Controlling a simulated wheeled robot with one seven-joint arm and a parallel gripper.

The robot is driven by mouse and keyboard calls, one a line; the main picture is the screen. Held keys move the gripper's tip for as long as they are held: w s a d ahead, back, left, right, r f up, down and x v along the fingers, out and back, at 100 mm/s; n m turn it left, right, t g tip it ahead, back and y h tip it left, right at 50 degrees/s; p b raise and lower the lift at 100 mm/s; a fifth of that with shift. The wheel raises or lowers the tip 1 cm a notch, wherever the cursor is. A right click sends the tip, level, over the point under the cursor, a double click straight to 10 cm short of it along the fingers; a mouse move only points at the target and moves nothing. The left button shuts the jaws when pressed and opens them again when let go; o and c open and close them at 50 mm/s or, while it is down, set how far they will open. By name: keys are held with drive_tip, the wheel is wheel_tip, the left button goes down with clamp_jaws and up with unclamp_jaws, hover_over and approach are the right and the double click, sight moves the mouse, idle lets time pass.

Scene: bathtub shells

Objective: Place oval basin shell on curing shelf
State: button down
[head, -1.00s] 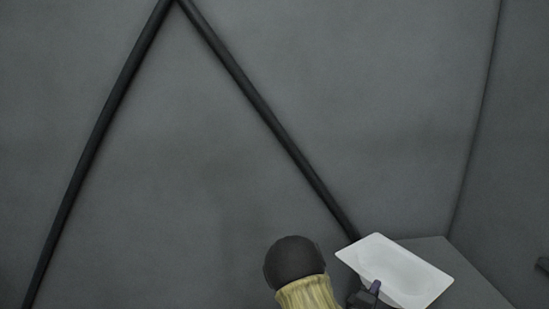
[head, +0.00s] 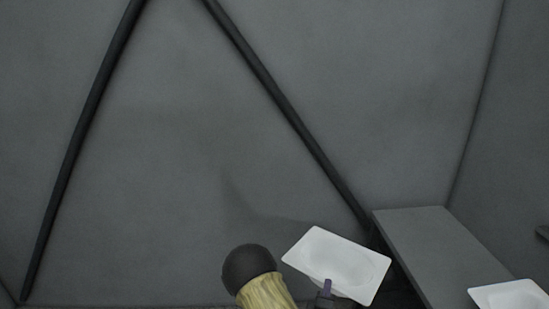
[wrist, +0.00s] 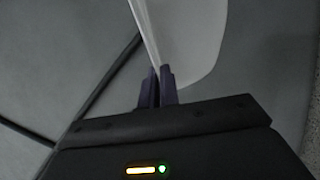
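The white oval basin shell (head: 345,258) has a flat rectangular rim around an oval hollow. In the head view it is held up at the lower middle, tilted, left of the grey shelf (head: 440,245). My gripper (head: 326,290) grips it at its near edge. In the wrist view the fingers of my gripper (wrist: 157,86) are close together with the thin rim of the basin shell (wrist: 190,40) between them. The shell's underside bulges to the right there.
A second white basin (head: 510,294) shows at the lower right, on or near the shelf, cut off by the frame. The far part of the shelf top is bare. Grey walls with two slanting dark bars (head: 285,105) stand behind.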

drive_tip(key=s+r+n+y+p, duration=0.3)
drive_tip(key=s+r+y+p, duration=0.2)
drive_tip(key=p, duration=1.4)
drive_tip(key=shift+s+t, duration=0.4)
drive_tip(key=shift+s, duration=0.4)
